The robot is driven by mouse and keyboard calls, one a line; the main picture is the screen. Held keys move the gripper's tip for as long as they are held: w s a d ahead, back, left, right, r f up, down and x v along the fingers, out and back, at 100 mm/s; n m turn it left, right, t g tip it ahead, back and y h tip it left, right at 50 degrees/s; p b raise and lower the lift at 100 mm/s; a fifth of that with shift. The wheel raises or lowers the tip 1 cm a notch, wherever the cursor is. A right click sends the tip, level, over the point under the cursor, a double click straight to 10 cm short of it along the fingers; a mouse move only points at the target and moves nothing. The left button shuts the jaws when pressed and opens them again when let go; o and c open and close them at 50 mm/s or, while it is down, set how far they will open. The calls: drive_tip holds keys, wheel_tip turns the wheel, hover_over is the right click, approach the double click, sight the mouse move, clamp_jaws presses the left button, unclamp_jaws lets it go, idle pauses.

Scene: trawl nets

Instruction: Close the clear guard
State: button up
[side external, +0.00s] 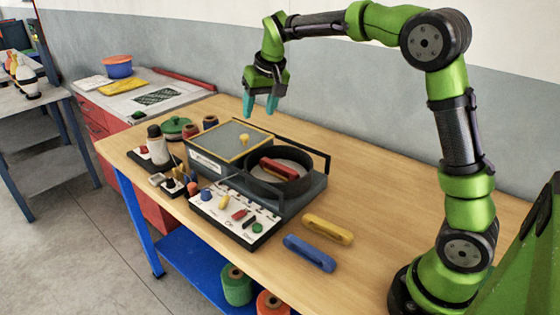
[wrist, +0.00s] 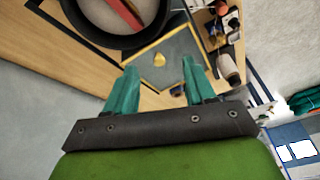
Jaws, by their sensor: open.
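The clear guard (side external: 222,138) is a flat, see-through panel with a yellow edge. It lies over the left part of the dark machine, and the round black ring (side external: 268,188) to its right is uncovered. A yellow knob (side external: 244,139) stands on the guard near its right side. My gripper (side external: 260,105) is open and empty, above and behind the guard, pointing down and apart from it. In the wrist view the guard (wrist: 178,50) and its knob (wrist: 159,60) show between and beyond my teal fingers (wrist: 160,70).
A red shuttle-like piece (side external: 279,169) lies inside the ring. A black rail frame (side external: 328,168) runs along the machine's back and right. A white board (side external: 229,215) with small coloured parts sits in front. Yellow (side external: 328,229) and blue (side external: 309,253) handles lie at right.

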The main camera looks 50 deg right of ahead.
drive_tip(key=w+d+h, duration=0.1)
drive_tip(key=w+d, duration=0.1)
drive_tip(key=w, duration=0.2)
approach(244, 136)
drive_tip(key=x, duration=0.8)
drive_tip(key=shift+d+f, duration=0.1)
drive_tip(key=shift+f, duration=0.1)
clamp_jaws()
